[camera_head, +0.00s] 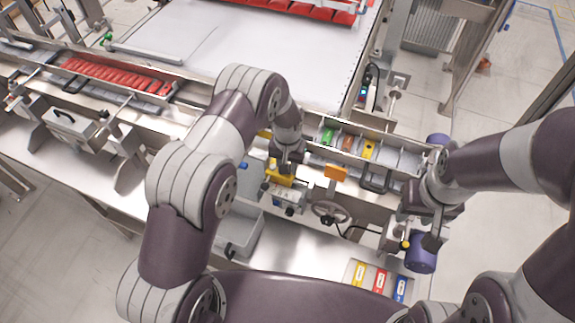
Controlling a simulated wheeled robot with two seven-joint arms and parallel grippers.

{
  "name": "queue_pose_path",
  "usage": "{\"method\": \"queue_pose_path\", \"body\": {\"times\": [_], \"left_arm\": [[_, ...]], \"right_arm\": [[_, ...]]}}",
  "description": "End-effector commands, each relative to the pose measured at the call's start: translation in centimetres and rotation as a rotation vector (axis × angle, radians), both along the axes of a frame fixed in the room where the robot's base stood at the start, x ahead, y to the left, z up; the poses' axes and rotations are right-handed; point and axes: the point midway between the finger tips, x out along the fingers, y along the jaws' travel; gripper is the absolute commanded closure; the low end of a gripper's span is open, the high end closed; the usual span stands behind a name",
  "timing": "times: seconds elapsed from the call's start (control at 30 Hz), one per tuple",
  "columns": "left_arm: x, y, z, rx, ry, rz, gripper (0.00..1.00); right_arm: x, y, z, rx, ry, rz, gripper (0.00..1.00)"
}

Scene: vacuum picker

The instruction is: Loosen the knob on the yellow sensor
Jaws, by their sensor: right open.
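A yellow block-like part (280,177), possibly the yellow sensor, sits on the machine's front edge, directly below my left gripper (287,160). The gripper partly covers it, so contact and the left jaw state cannot be told. A small yellow knob-like piece (405,244) shows at the machine's front right, just below my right gripper (408,212). The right gripper is open, and its fingers are small and dark. I cannot tell which yellow part bears the knob.
An orange part (336,172) and a handwheel (330,212) stand between my grippers. Behind is a rail with green (327,136) and yellow (369,149) pieces. A grey bin (243,232) lies below left.

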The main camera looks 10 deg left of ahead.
Motion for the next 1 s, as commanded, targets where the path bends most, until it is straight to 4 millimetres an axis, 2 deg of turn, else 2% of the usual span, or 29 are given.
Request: {"method": "queue_pose_path", "body": {"times": [0.4,1.0], "left_arm": [[0.3,0.0,-0.2,-0.003,-0.01,0.35,0.98],[0.4,0.0,0.0,-0.007,-0.01,0.92,0.98]], "right_arm": [[0.0,0.0,-3.5,0.0,0.0,0.0,0.57],[0.0,0.0,-6.9,0.0,0.0,0.0,0.57]]}}
